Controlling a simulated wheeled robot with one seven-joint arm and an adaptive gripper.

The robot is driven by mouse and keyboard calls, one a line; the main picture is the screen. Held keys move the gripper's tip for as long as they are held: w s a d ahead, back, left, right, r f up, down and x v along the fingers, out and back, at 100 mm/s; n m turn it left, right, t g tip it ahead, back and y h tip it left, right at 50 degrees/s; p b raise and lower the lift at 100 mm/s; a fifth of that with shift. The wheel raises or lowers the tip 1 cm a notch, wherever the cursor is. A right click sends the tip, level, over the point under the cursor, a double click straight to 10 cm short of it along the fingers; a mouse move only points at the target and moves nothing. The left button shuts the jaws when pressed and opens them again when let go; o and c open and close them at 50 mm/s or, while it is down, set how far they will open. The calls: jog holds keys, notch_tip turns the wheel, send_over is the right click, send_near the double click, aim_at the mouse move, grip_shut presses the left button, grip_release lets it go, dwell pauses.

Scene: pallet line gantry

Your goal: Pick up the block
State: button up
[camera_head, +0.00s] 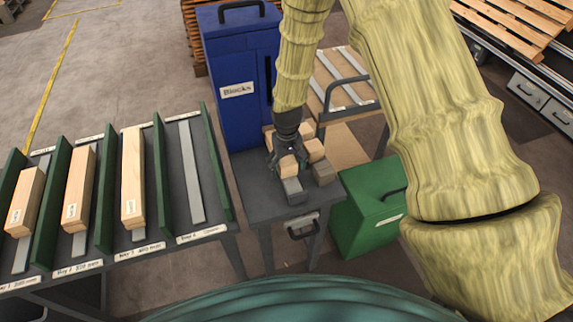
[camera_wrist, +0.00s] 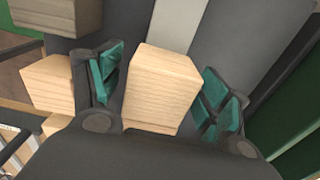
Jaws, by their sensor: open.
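Another wooden block (camera_wrist: 48,83) lies just outside the left finger.
The blue box (camera_head: 237,118) labelled "Blocks" stands behind the table. A green box (camera_head: 368,222) is at its right. On the left, a rack (camera_head: 222,180) with green dividers holds long wooden beams (camera_head: 132,177); its rightmost lane has no beam.

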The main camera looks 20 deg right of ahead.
jog(key=c, duration=1.1)
jog(key=shift+c, duration=0.2)
